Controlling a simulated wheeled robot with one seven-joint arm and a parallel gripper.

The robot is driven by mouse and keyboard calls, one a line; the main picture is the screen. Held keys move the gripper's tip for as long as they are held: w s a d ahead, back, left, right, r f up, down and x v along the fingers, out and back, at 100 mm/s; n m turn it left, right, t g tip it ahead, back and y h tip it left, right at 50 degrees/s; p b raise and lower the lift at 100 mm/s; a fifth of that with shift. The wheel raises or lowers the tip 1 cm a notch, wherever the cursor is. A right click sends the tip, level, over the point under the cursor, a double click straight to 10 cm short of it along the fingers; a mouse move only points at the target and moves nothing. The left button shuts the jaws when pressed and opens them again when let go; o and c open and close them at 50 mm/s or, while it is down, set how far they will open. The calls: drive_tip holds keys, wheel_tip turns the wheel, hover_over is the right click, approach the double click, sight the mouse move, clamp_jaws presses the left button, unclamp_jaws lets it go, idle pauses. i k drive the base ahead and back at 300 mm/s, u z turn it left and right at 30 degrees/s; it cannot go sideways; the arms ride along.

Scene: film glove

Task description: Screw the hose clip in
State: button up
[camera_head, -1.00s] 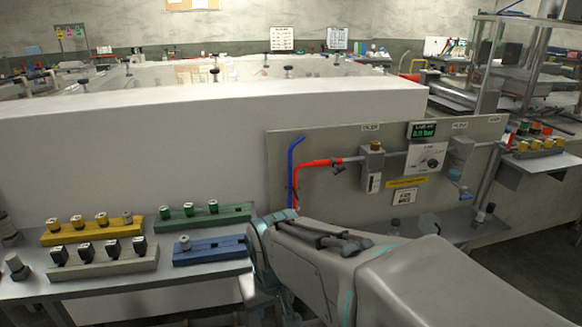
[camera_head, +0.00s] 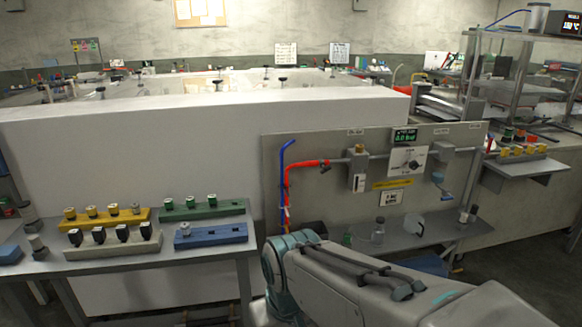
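A red hose (camera_head: 300,164) bends up and over the left part of the grey panel (camera_head: 270,150) and runs to the pipe fitting there. A small dark piece (camera_head: 326,167) sits around the hose's right end by the fitting; it may be the hose clip, but it is too small to tell or to see its screw. My arm reaches in from the lower right, with its teal joint below and in front of the hose's lower end. My gripper is not visible, so what it holds cannot be seen.
A side table on the left carries a yellow rack (camera_head: 83,225), a green rack (camera_head: 207,214), a beige rack (camera_head: 70,248) and a blue rack (camera_head: 211,241) with fittings. A shelf (camera_head: 420,231) below the panel holds a clear jar (camera_head: 378,232). A display (camera_head: 405,136) tops the panel.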

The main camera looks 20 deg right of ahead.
sight(325, 169)
drive_tip(key=z, duration=0.5)
drive_tip(key=i, duration=1.15)
drive_tip(key=z, duration=0.5)
